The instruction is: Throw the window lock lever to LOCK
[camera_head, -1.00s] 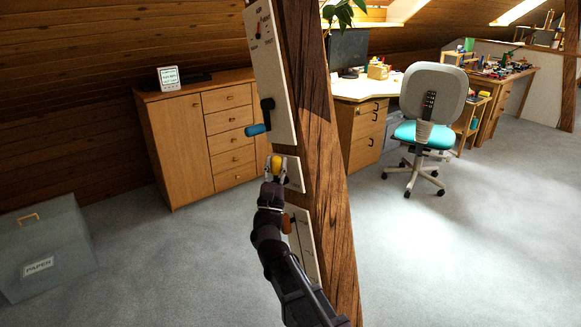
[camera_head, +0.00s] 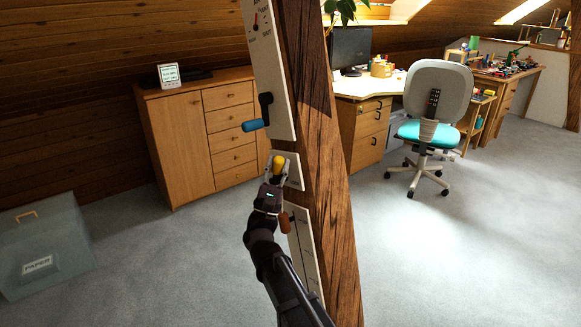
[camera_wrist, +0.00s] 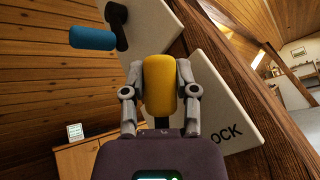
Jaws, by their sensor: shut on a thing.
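The window lock lever has a yellow knob (camera_head: 278,163) in front of a small white plate (camera_head: 293,172) on the timber brace (camera_head: 325,150). My gripper (camera_head: 276,170) is shut on this yellow knob, coming from below. In the wrist view, the yellow knob (camera_wrist: 160,86) stands upright between both grey fingers. The lock plate (camera_wrist: 215,100) shows the letters "OCK" at its lower right; the rest of the lettering and the lever's base are hidden behind my gripper.
A blue-handled crank (camera_head: 256,124) sits just above on a taller white panel (camera_head: 277,90) with a dial. A brown handle (camera_head: 285,224) is on a lower panel (camera_head: 302,245), close to my wrist. A swivel chair (camera_head: 432,110) stands right; floor around is clear.

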